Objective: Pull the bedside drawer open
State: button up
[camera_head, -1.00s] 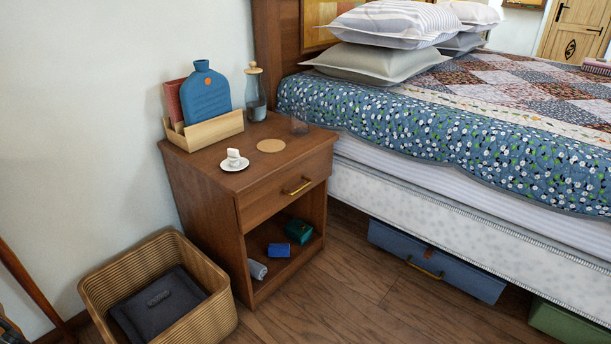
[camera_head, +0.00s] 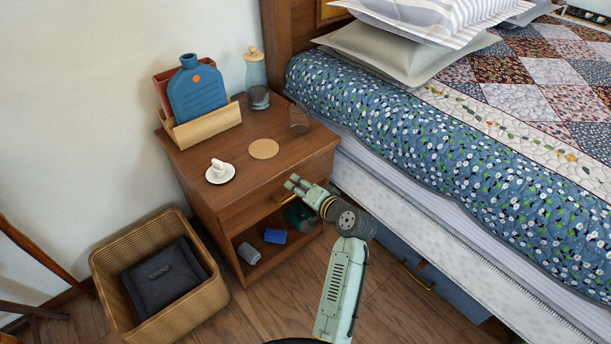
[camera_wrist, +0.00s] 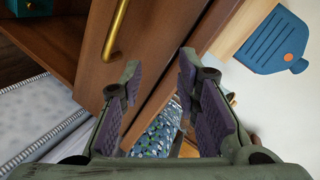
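The wooden bedside stand (camera_head: 202,168) has one drawer (camera_head: 244,207) under its top, and the drawer looks shut. Its brass bar handle (camera_wrist: 117,32) shows in the wrist view, left of and beyond my fingers. In the head view the handle (camera_head: 283,199) is partly hidden by my gripper (camera_head: 292,183). My gripper (camera_wrist: 160,60) is open, its two purple-padded fingers apart with nothing between them. The fingertips are close to the drawer front near its upper edge. The handle is not between the fingers, and I cannot tell whether they touch the wood.
On the stand are a cup on a saucer (camera_head: 220,172), a coaster (camera_head: 264,149), a glass (camera_head: 298,119), a bottle (camera_head: 256,72) and a wooden holder (camera_head: 207,127). A wicker basket (camera_head: 187,314) stands at left. The bed (camera_head: 440,150) closes off the right side.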

aim_at(294, 196)
jog(key=s+d+f+m+y, duration=0.2)
jog(key=s+d+f+m, duration=0.2)
jog(key=f+m, duration=0.15)
jog(key=shift+n+t, duration=0.25)
jog(key=shift+t, duration=0.15)
jog(key=p+x, duration=0.1)
jog(key=x, duration=0.9)
jog(key=shift+w+a+f, duration=0.1)
jog(key=shift+f, duration=0.1)
jog(key=shift+c, duration=0.2)
grip_shut()
